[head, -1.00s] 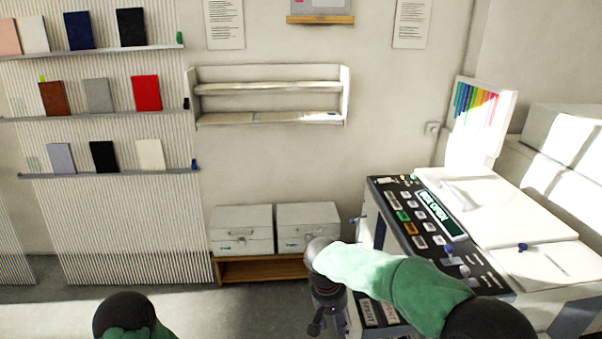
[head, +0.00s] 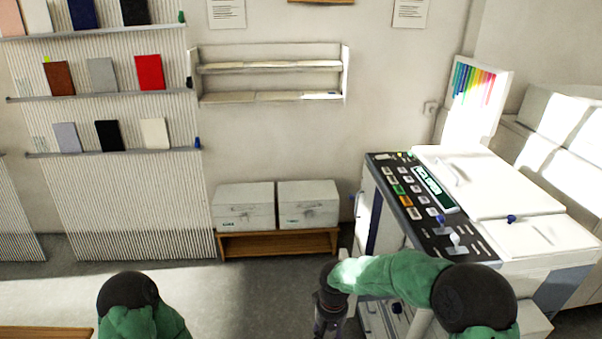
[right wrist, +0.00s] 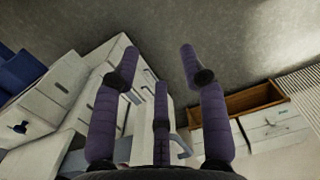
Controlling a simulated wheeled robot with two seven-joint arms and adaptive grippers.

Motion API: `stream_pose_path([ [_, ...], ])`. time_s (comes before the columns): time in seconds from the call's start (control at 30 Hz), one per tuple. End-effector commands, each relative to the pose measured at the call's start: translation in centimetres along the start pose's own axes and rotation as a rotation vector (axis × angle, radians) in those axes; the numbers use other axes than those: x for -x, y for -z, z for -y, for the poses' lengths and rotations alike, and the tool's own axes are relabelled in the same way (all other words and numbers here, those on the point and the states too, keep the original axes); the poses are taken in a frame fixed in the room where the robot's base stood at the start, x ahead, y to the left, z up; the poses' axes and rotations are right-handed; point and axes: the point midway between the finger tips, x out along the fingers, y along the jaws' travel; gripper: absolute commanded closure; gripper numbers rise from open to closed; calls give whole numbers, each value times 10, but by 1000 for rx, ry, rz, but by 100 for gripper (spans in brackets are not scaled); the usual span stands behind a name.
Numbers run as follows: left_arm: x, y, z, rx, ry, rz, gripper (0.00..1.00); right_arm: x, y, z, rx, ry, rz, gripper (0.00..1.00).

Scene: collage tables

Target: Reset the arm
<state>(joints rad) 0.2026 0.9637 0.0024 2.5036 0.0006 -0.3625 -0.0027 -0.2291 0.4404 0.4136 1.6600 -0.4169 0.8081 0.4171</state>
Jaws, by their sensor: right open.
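My right arm (head: 390,277) reaches in from the lower right of the head view, in front of the copier. My right gripper (head: 327,325) points down at the bottom edge, left of the copier. In the right wrist view the right gripper (right wrist: 157,70) has its purple fingers spread apart, with nothing between them. My left arm (head: 140,305) shows only as a dark and green rounded part at the bottom left of the head view. The left gripper is out of view.
The copier (head: 490,190) with a button panel stands close at the right. Two white boxes (head: 243,206) sit on a low wooden bench (head: 275,242) at the wall. A wooden surface (head: 45,333) shows at the lower left. The floor between is clear.

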Motion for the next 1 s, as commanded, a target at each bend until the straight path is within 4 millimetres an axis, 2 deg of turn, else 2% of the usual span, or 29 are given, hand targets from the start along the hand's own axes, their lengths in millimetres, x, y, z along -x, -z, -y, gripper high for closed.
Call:
stream_pose_path([
  [0.03,0,0,0,0,0,0,60,-19,-8,0,-3,30,13,56],
  [0.17,0,0,0,0,0,0,60,-69,-32,4,-23,129,24,56],
  [0.3,0,0,0,0,0,0,60,-125,-71,8,-86,243,14,56],
  [0.4,0,0,0,0,0,0,60,-157,-102,9,-147,299,-4,56],
  [0.5,0,0,0,0,0,0,60,-180,-132,7,-213,328,-28,56],
  [0.7,0,0,0,0,0,0,60,-202,-175,-1,-307,328,-67,56],
  [0.8,0,0,0,0,0,0,60,-206,-185,-3,-328,321,-78,56],
  [1.0,0,0,0,0,0,0,60,-206,-188,-4,-333,317,-84,56],
])
